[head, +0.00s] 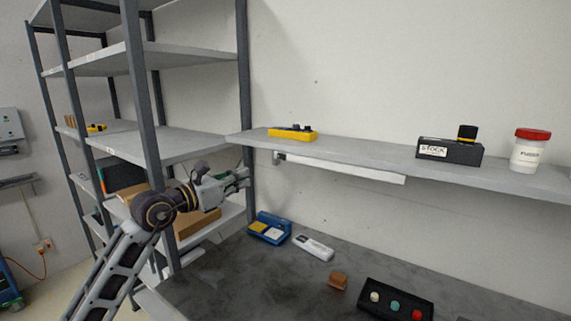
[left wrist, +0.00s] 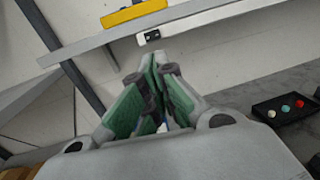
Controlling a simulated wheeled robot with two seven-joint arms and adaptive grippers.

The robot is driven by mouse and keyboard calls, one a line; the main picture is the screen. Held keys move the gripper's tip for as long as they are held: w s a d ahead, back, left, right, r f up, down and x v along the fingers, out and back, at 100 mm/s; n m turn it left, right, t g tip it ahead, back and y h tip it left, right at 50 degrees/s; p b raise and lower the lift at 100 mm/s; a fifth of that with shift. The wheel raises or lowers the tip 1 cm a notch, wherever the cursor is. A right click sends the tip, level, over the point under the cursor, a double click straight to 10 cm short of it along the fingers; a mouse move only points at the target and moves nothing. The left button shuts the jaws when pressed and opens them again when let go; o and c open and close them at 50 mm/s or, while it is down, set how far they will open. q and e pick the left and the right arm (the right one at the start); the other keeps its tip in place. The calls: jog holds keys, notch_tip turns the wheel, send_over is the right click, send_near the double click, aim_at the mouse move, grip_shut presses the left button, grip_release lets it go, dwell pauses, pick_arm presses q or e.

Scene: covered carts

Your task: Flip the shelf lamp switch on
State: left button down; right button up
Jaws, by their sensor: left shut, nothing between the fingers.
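The shelf lamp (head: 345,169) is a long white bar under the wall shelf. Its switch (head: 279,157) is a small dark part at the lamp's left end. In the left wrist view the switch (left wrist: 150,37) shows as a black patch on the white lamp end, just beyond the fingertips. My left gripper (head: 245,177) is shut and empty, left of the switch and a little lower in the head view. In the left wrist view its green-padded fingers (left wrist: 153,62) point toward the switch, with no contact visible. My right gripper is not in view.
The wall shelf (head: 380,157) holds a yellow tool (head: 293,135), a black box (head: 449,151) and a red-lidded jar (head: 530,149). A metal rack post (head: 245,80) stands close beside my left gripper. The bench below bears a button box (head: 396,301) and small items.

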pick_arm(q)
jog(key=shift+w+d, duration=0.2)
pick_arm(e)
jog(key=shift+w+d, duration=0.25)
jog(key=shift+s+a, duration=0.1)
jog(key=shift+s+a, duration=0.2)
pick_arm(q)
jog(key=p, duration=0.3)
send_near(281, 157)
jog(key=w+d+f, duration=0.1)
jog(key=w+d, duration=0.3)
jog(key=d, duration=0.1)
jog(key=shift+w+d+f, duration=0.25)
jog(key=shift+d+f, duration=0.05)
jog(key=shift+d, duration=0.05)
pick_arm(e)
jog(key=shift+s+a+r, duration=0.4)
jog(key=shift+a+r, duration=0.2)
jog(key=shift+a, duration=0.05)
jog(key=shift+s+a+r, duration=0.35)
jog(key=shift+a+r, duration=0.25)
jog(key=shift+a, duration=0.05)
